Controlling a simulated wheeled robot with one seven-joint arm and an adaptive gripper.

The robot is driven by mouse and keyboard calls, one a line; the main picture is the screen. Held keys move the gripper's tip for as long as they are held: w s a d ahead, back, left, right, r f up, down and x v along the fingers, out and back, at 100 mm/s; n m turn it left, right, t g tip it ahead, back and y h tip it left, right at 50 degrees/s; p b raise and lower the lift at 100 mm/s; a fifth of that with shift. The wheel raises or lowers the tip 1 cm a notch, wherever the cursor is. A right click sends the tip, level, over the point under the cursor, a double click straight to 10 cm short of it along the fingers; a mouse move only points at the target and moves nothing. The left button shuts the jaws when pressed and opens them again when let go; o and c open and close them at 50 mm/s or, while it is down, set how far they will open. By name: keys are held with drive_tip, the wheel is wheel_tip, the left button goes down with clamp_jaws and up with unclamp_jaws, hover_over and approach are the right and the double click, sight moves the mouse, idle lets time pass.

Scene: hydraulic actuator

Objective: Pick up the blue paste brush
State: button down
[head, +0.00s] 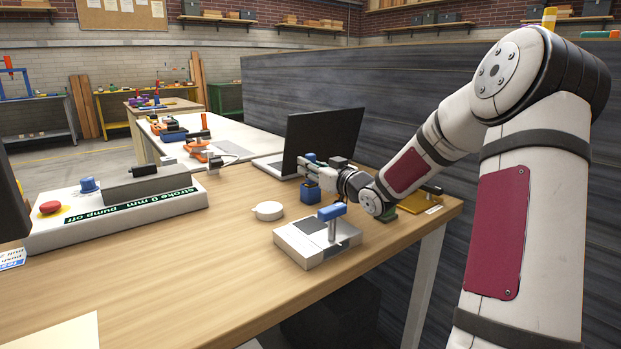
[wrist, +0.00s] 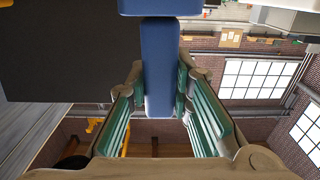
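A blue pot (head: 310,192) stands on the wooden table in front of the laptop. The blue paste brush (wrist: 160,75) fills the middle of the wrist view, a narrow blue bar rising from a wider blue part (wrist: 160,7) at the picture's top. My gripper (head: 312,165) is level above the pot, fingers toward the left in the head view. In the wrist view my green-padded fingers (wrist: 160,98) stand on both sides of the brush, very close to it. The bar hides part of the fingertips, so I cannot tell whether they touch it.
A white block with a blue-handled post (head: 318,240) and a round white lid (head: 268,210) stand nearby on the table. A laptop (head: 318,140) is close behind my gripper. A control box (head: 115,205) is at left.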

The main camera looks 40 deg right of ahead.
wheel_tip(320, 180, up, 10)
drive_tip(key=p, duration=0.4)
idle(0.3)
idle(1.7)
